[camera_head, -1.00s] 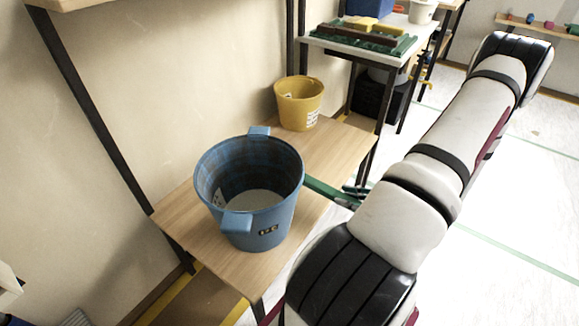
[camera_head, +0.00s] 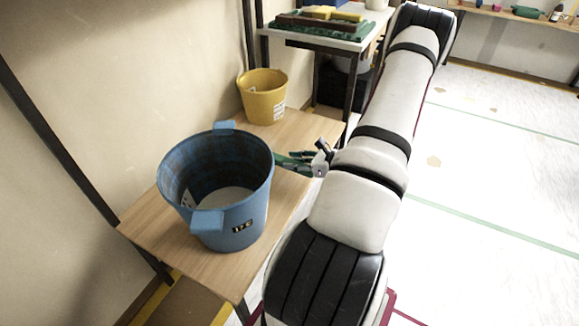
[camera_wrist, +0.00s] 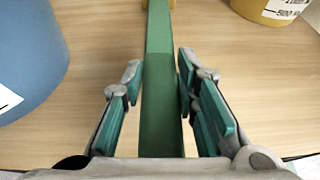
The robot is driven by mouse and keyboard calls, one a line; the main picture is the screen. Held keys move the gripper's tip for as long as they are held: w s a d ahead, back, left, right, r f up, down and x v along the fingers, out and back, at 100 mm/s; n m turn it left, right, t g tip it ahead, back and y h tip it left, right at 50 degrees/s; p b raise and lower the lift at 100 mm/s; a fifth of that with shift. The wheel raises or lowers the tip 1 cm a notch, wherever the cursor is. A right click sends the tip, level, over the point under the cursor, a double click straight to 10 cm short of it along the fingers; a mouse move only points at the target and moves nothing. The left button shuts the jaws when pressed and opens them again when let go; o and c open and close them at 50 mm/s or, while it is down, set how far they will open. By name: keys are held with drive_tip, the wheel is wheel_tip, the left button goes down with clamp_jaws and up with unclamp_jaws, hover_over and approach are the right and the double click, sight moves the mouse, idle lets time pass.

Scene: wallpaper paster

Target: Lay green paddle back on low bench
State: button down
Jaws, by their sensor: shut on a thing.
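The green paddle (camera_wrist: 160,75) runs lengthwise up the middle of the wrist view, between the two teal-padded fingers of my gripper (camera_wrist: 160,85). My gripper is shut on it. In the head view my gripper (camera_head: 305,162) is at the right edge of the low bench (camera_head: 215,270), and the paddle is mostly hidden there behind the blue bucket and my fingers. The wooden bench top lies beneath the paddle in the wrist view; I cannot tell whether they touch.
A large blue bucket (camera_head: 245,200) stands on the bench, left of the paddle. A yellow bucket (camera_head: 262,97) stands at the bench's far end. A higher table (camera_head: 335,42) with trays stands behind. Bare wood shows between the buckets. The floor at right is clear.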

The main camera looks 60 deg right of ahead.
drive_tip(key=shift+w+d, duration=0.25)
drive_tip(key=shift+w, duration=0.3)
drive_tip(key=shift+w+d+f+b, duration=0.15)
drive_tip(key=shift+w+d+b, duration=0.15)
drive_tip(key=shift+w, duration=0.35)
wheel_tip(320, 180, down, 3)
drive_tip(key=shift+w+f+b, duration=0.1)
drive_tip(key=shift+b, duration=0.75)
drive_tip(key=c, duration=1.2)
unclamp_jaws()
drive_tip(key=shift+c, duration=0.2)
drive_tip(key=shift+f, duration=0.2)
drive_tip(key=p+v, duration=0.4)
drive_tip(key=v, duration=1)
drive_tip(key=shift+d, duration=0.2)
drive_tip(key=shift+w+r, duration=0.1)
